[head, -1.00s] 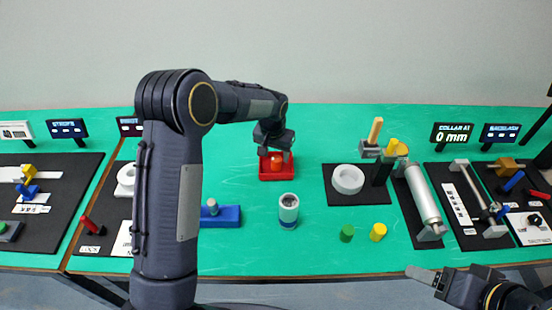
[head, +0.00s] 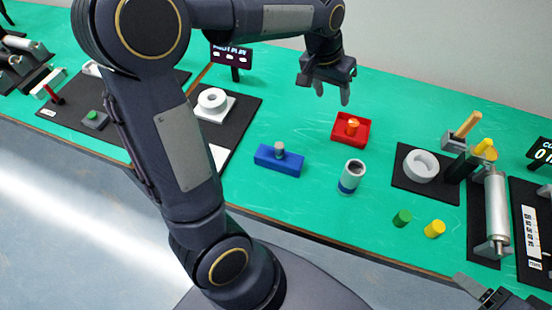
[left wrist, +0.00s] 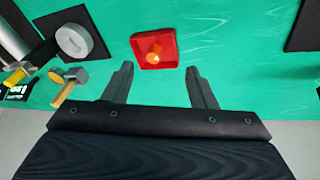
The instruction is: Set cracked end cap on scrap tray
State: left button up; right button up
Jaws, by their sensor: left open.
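An orange end cap (head: 353,126) stands inside the red scrap tray (head: 338,139). In the left wrist view the orange cap (left wrist: 155,54) is within the red tray (left wrist: 167,40), apart from its walls. Any crack is too small to tell. My left gripper (head: 332,92) is open and empty, above and slightly left of the tray in the head view. Its two fingers (left wrist: 160,68) are spread in the left wrist view, with the tray beyond the tips. My right gripper (head: 480,291) is partly seen at the lower right edge; its jaws are unclear.
A blue block with a grey peg (head: 278,160) and a grey-and-blue cylinder (head: 351,176) stand in front of the tray. Green (head: 402,218) and yellow (head: 434,229) cylinders are near the front edge. A white ring (head: 421,166) lies on a black mat. Green table around the tray is clear.

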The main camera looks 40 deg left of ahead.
pick_arm(q)
jog(key=s+d+n+t+h, duration=0.1)
jog(key=s+t, duration=0.2)
jog(key=s, duration=2.1)
jog(key=shift+s+f+n+h, duration=0.15)
jog(key=shift+f+n+h, duration=0.15)
jog(key=shift+n+h, duration=0.1)
